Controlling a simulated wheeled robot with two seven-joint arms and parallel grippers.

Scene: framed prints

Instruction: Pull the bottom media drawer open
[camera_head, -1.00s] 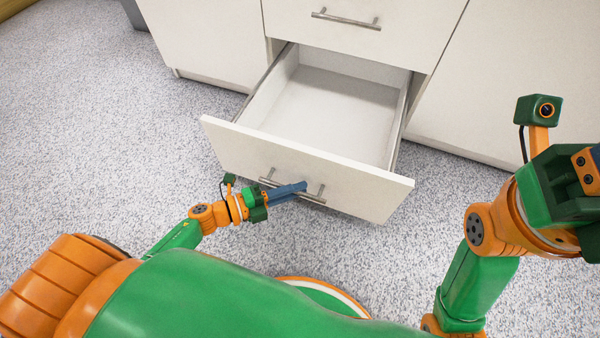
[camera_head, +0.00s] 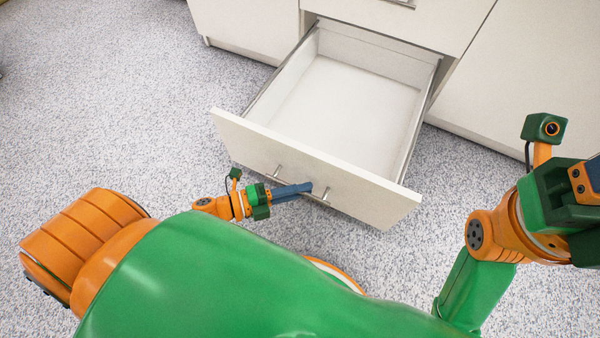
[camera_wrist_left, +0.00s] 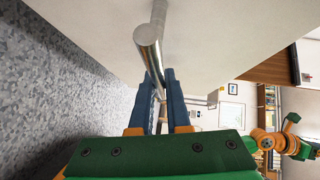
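The bottom drawer (camera_head: 345,95) stands well out of the white cabinet, empty inside. Its white front panel (camera_head: 365,195) carries a metal bar handle, which shows in the left wrist view (camera_wrist_left: 149,45) as a round bar running between the fingers. My left gripper (camera_head: 308,187) is at the handle, its blue fingers closed around the bar; the fingers also show in the left wrist view (camera_wrist_left: 161,95). The finger pads' contact is partly hidden. My right wrist (camera_head: 530,215) is raised at the right edge, away from the drawer; its fingertips are not visible.
The upper drawer front (camera_head: 440,20) is closed above, with its handle at the top edge. Closed cabinet panels (camera_head: 535,80) flank the drawer. The speckled floor (camera_head: 110,110) is clear at left. My base is close to the drawer front.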

